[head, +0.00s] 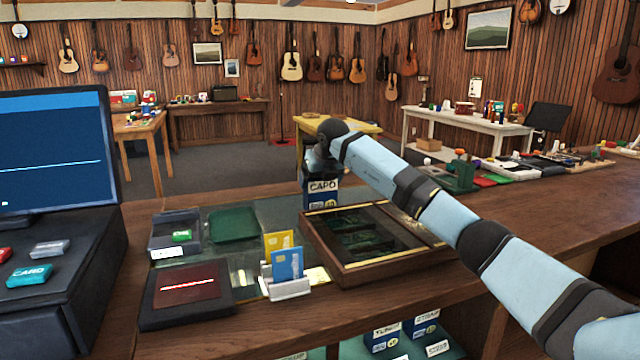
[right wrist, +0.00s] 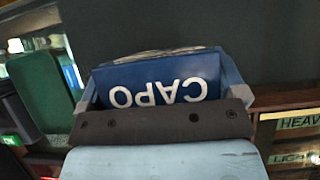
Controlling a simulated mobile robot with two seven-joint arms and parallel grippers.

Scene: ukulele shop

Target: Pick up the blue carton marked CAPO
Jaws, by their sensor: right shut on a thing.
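The blue carton marked CAPO (head: 321,190) stands upright at the far side of the wooden counter, behind the glass-lidded wooden case. Its white lettering faces me, with a price label below. My right gripper (head: 320,166) comes down on its top from behind my blue arm and is shut on it. In the right wrist view the carton (right wrist: 150,78) fills the space between the fingers, lettering upside down. I cannot tell whether its base touches the counter. My left gripper is not in view.
The wooden case (head: 380,268) sits close in front of the carton. A card holder (head: 289,290), a dark tray (head: 186,292) and a green pad (head: 233,225) lie to the left. A monitor (head: 52,150) stands at far left. Small goods line the counter's right.

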